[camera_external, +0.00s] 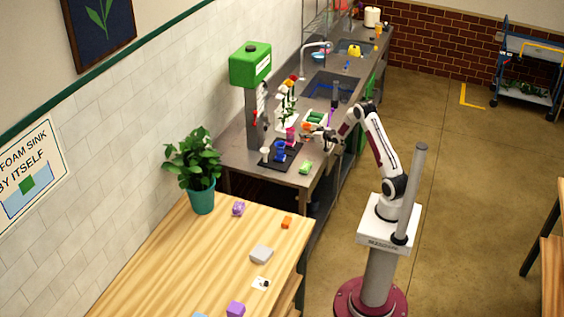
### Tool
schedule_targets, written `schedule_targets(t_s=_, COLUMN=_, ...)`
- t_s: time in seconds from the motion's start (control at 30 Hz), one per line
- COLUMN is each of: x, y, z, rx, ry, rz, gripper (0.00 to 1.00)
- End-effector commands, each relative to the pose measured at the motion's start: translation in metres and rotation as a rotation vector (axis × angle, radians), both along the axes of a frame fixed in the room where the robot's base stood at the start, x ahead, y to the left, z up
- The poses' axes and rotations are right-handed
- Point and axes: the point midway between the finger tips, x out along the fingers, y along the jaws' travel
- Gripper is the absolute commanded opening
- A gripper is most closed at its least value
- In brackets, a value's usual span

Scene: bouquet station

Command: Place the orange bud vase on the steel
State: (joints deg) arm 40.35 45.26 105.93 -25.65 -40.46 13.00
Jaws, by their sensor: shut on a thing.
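My gripper (309,130) is over the steel counter (240,154), reaching in from the right. It is shut on a small orange object (305,126), which looks like the orange bud vase. The fingers and the small scale hide most of its shape. I cannot tell whether its base touches the steel or hangs just above it. A pink vase (290,136) with stems stands close to the left of the gripper. A blue vase (280,152) and a white vase (265,154) stand nearer on a black mat (280,164).
A green block (306,167) lies on the steel near the front edge. A green-topped dispenser (250,66) stands at the left. The sink (330,85) lies beyond. Bare steel shows at the left front.

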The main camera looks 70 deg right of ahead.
Motion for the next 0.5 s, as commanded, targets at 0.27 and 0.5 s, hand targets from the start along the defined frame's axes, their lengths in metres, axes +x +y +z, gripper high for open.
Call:
schedule_targets(t_s=0.27, x=0.0004, y=-0.0003, z=-0.0003, rx=-0.001, ry=-0.002, rz=0.000, gripper=0.00)
schedule_targets(t_s=0.5, x=0.0001, y=-0.0001, z=-0.0022, rx=0.000, ry=0.000, rz=0.000, gripper=0.46)
